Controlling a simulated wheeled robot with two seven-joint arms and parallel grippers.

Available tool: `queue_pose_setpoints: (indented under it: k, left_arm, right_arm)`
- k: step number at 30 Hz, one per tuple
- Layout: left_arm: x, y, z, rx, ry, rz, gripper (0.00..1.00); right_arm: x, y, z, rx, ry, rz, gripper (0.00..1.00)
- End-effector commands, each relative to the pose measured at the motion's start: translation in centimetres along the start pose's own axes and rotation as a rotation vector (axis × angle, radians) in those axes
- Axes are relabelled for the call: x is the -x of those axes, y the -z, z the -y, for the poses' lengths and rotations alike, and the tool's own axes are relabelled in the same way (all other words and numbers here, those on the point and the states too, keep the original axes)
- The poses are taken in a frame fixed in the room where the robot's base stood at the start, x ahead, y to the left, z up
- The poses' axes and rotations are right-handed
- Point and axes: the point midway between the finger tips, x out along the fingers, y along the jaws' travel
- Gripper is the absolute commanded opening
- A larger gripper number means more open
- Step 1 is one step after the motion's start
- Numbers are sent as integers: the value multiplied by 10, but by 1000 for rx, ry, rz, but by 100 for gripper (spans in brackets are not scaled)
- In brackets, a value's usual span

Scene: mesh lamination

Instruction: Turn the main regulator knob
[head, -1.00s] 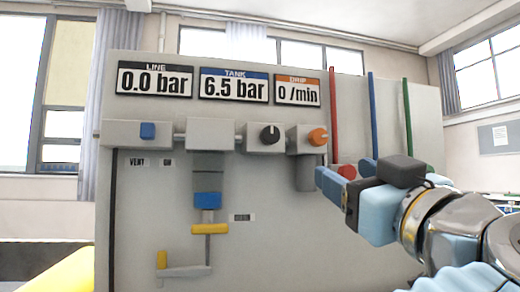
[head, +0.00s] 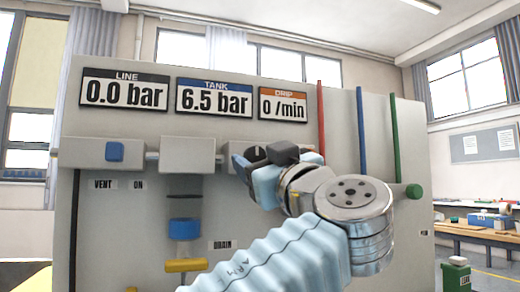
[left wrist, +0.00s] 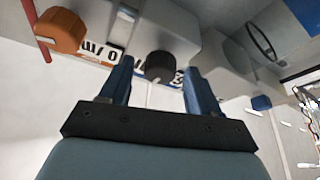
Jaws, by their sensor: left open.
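The panel's black knob (head: 256,155) is on a grey block in the row below the displays and is partly hidden by my left gripper in the head view. My left gripper (head: 252,172) is open in front of it. In the left wrist view the black knob (left wrist: 160,66) shows between the two blue fingers of the left gripper (left wrist: 157,82), with space on both sides. The displays read LINE 0.0 bar (head: 125,92), TANK 6.5 bar (head: 214,101) and DRIP 0 /min (head: 283,106). My right gripper is not in view.
An orange knob (left wrist: 60,30) is beside the black one in the left wrist view; my gripper hides it in the head view. A blue knob (head: 115,151) and yellow handle (head: 186,265) are further left. Red, blue and green rods rise at the right.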

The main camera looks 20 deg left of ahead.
Motion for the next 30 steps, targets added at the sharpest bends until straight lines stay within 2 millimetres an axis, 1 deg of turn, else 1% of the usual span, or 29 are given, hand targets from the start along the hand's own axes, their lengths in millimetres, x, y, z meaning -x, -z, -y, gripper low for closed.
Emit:
queue_pose_setpoints:
  k: [1,4,12,14,18,23,24,30]
  left_arm:
    - [-6,1,0,-1,2,0,62]
    - [-10,0,0,0,1,0,62]
    - [-12,0,0,0,0,0,62]
    - [-11,0,0,0,0,0,54]
    - [-11,0,0,0,0,0,33]
    - [-11,0,0,-1,0,0,8]
    - [-11,0,0,-1,0,0,6]
    - [-11,-1,1,-15,-6,0,6]
  right_arm:
    - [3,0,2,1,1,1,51]
    - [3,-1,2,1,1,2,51]
    - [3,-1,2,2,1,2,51]
    - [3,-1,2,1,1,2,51]
    - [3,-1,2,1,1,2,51]
    - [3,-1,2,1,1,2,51]
    - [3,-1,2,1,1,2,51]
    - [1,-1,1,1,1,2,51]
